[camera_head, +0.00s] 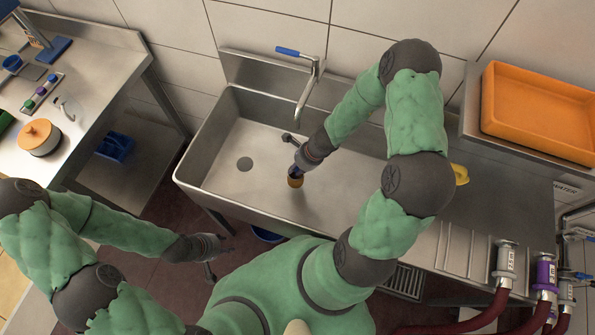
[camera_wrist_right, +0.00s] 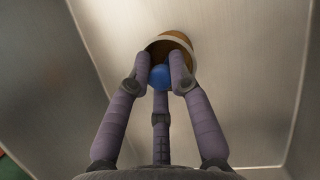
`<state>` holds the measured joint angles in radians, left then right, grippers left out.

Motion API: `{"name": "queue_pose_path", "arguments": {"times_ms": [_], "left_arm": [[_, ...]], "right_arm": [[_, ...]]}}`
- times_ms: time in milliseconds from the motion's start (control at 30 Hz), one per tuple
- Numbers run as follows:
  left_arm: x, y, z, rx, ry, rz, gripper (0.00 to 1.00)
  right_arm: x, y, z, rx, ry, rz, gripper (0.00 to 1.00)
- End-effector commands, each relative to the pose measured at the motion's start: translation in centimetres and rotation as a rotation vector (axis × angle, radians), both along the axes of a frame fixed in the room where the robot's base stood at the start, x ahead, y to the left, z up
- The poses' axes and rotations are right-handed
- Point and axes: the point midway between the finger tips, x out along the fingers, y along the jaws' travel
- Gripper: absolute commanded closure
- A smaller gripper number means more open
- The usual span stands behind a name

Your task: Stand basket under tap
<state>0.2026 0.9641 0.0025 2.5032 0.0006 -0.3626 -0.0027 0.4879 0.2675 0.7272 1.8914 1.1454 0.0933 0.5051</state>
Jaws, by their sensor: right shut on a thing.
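The basket looks like a small brown and tan round vessel (camera_head: 295,182) with a blue part at its top. It is in the sink (camera_head: 225,185), below and in front of the tap. My right gripper (camera_head: 296,172) reaches down into the sink and is shut on the basket's blue part. In the right wrist view the three fingers close around the blue part (camera_wrist_right: 160,77), with the brown rim (camera_wrist_right: 174,38) behind. I cannot tell whether the basket touches the sink floor. The tap (camera_head: 306,98) has a blue lever. My left gripper (camera_head: 228,247) is in front of the sink, its fingers too small to read.
The sink's drain (camera_head: 245,164) is to the left of the basket. An orange tray (camera_head: 540,110) sits on a shelf at the right. Hose couplings (camera_head: 505,262) stand at the front right. A steel table (camera_head: 90,75) with an orange-lidded pot (camera_head: 39,136) is at the left.

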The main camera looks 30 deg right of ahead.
Motion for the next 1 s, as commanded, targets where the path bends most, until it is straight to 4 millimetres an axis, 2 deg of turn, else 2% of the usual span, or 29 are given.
{"name": "queue_pose_path", "arguments": {"times_ms": [200, 400, 800, 833, 900, 1000], "left_arm": [[0.0, 0.0, -0.1, 0.0, 0.0, 0.0, 0.6], [0.0, 0.0, -2.0, 0.0, 0.0, 0.0, 0.6], [0.0, 0.0, -2.2, 0.0, -0.001, 0.0, 0.6], [0.0, 0.0, -2.2, 0.0, -0.001, 0.0, 0.6], [0.0, 0.0, -2.1, 0.0, 0.0, 0.0, 0.6], [0.0, 0.0, -2.1, 0.0, 0.0, 0.0, 0.6]], "right_arm": [[0.4, -0.6, -1.0, 0.001, 0.001, 0.0, 1.0], [0.4, -0.6, -3.9, 0.0, 0.0, 0.0, 1.0], [0.4, -0.6, -4.2, 0.0, 0.0, 0.0, 1.0], [0.4, -0.6, -4.2, 0.001, 0.001, 0.0, 0.73], [0.4, -0.6, -4.1, 0.001, 0.001, 0.0, 0.55], [0.4, -0.6, -4.1, 0.0, 0.0, 0.0, 0.55]]}}
